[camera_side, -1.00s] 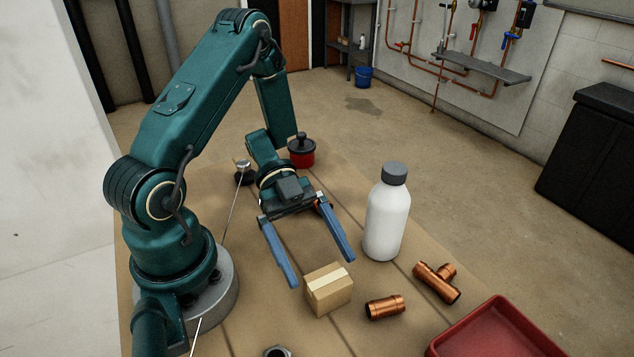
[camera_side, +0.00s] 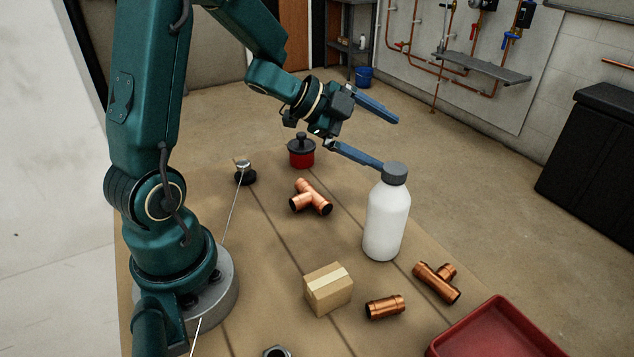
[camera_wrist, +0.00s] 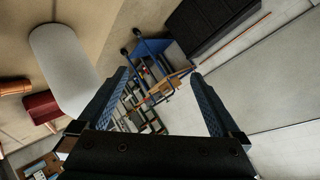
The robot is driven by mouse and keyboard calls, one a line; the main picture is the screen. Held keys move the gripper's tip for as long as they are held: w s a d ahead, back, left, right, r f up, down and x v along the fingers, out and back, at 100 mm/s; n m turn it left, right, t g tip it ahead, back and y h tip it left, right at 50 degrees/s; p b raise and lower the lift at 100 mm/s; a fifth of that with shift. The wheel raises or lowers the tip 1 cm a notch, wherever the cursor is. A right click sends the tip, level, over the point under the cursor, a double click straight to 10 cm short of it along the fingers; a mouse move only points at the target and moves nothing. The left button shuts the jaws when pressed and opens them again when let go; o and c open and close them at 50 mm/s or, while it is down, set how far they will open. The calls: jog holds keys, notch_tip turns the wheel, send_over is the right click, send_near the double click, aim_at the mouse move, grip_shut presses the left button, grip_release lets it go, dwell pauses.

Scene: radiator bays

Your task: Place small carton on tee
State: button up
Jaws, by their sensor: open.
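The small carton (camera_side: 328,290), a tan box with a pale tape strip, sits upright on the board in the side view. One copper tee (camera_side: 311,198) lies farther back, left of the bottle. Another copper tee (camera_side: 437,282) lies to the right of the carton. My gripper (camera_side: 388,143) is open and empty, raised above the board's back part and turned sideways to the right. Its lower finger reaches close to the bottle cap in the picture. In the wrist view the open fingers (camera_wrist: 160,73) have nothing between them. The carton is not identifiable there.
A white bottle (camera_side: 385,222) with a grey cap stands right of centre. A copper coupling (camera_side: 385,306) lies right of the carton. A red tray (camera_side: 500,340) is at front right, a red pot (camera_side: 301,153) at the back. The board left of the carton is mostly clear.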

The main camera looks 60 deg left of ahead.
notch_tip(320, 180, up, 6)
jog(key=a+n+t+y, duration=0.2)
jog(key=n+y, duration=0.2)
jog(key=y, duration=0.1)
jog(key=s+d+n+g+y, duration=0.2)
jog(key=s+n+g, duration=0.2)
jog(key=s+n, duration=0.4)
jog(key=s, duration=0.4)
jog(key=shift+d+f+y, duration=0.25)
jog(key=shift+f+y, duration=0.05)
jog(key=s+d+g+h, duration=0.1)
jog(key=s+d, duration=0.1)
jog(key=s+d+f+n+g+h, duration=0.1)
jog(key=s+d, duration=0.1)
jog(key=s, duration=0.1)
jog(key=s+d+f+g+h, duration=0.1)
jog(key=s+d, duration=0.1)
jog(key=s, duration=0.1)
jog(key=shift+d+f, duration=0.25)
jog(key=shift+d, duration=0.1)
jog(key=shift+c, duration=0.8)
jog(key=shift+w, duration=0.1)
